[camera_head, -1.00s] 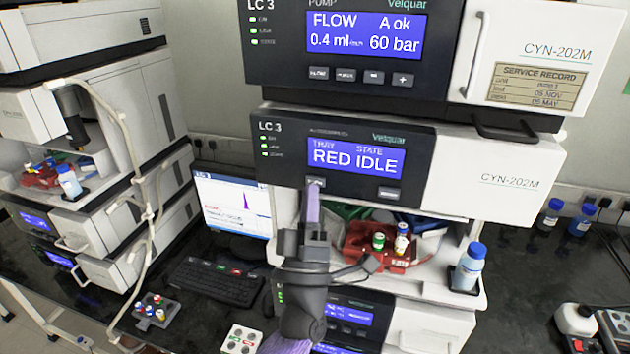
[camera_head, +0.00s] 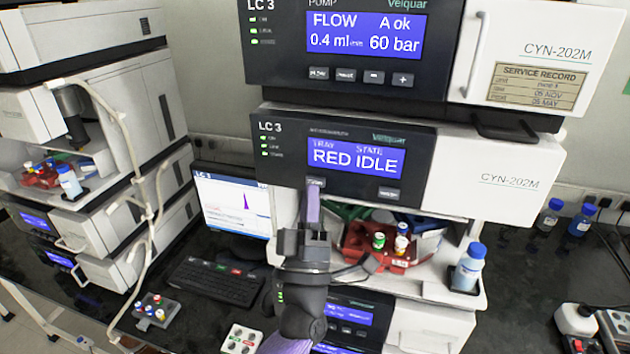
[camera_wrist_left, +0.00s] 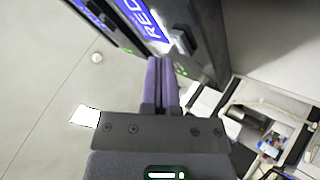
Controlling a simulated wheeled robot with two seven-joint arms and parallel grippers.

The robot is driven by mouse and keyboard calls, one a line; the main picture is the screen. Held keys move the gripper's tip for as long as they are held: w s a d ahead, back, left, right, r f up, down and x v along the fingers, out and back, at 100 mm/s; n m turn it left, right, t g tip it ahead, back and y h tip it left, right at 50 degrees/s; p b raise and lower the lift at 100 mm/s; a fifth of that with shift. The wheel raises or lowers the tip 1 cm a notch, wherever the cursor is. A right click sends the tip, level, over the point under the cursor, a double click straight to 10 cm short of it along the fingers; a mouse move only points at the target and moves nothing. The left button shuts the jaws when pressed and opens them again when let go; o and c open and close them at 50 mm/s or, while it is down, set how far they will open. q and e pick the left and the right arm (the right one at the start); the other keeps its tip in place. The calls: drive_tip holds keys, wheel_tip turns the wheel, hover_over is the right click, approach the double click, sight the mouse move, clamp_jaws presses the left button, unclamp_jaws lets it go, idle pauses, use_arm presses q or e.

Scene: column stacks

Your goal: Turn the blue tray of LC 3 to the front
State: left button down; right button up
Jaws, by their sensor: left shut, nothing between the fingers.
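The LC 3 autosampler panel (camera_head: 345,160) has a display (camera_head: 355,160) reading TRAY RED, STATE IDLE. Two grey buttons sit below it, a left one (camera_head: 315,182) and a right one (camera_head: 389,194). The red tray (camera_head: 362,250) is at the front of the open bay, with vials in it. A green part (camera_head: 345,211) shows behind it, and a bit of blue shows further back, mostly hidden. My left gripper (camera_head: 313,196) is shut and empty, its purple fingers (camera_wrist_left: 161,78) pointing up just under the left button. I cannot tell if they touch it.
A blue-capped bottle (camera_head: 468,268) stands at the bay's right end. The pump module (camera_head: 350,45) is above. A monitor (camera_head: 233,205) and keyboard (camera_head: 217,280) are left of my arm. A second instrument stack (camera_head: 90,150) stands at the left.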

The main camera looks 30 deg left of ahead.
use_arm(q)
drive_tip(key=shift+w, duration=0.1)
drive_tip(key=shift+w+a, duration=0.1)
drive_tip(key=shift+w, duration=0.25)
drive_tip(key=shift+w+a+b, duration=0.1)
drive_tip(key=shift+w+b, duration=0.25)
idle(0.5)
drive_tip(key=shift+s, duration=0.1)
drive_tip(key=shift+s+d+p, duration=0.2)
drive_tip(key=shift+s+p, duration=0.2)
drive_tip(key=shift+s, duration=0.3)
drive_tip(key=shift+s, duration=0.1)
drive_tip(key=shift+s+d+p, duration=0.2)
drive_tip(key=shift+s+p, duration=0.1)
drive_tip(key=shift+s, duration=0.5)
drive_tip(key=shift+s+d+p, duration=0.2)
drive_tip(key=shift+s+p, duration=0.1)
drive_tip(key=shift+s, duration=0.45)
drive_tip(key=shift+s+d+p, duration=0.2)
drive_tip(key=shift+s+p, duration=0.1)
drive_tip(key=shift+s, duration=0.5)
idle(3.4)
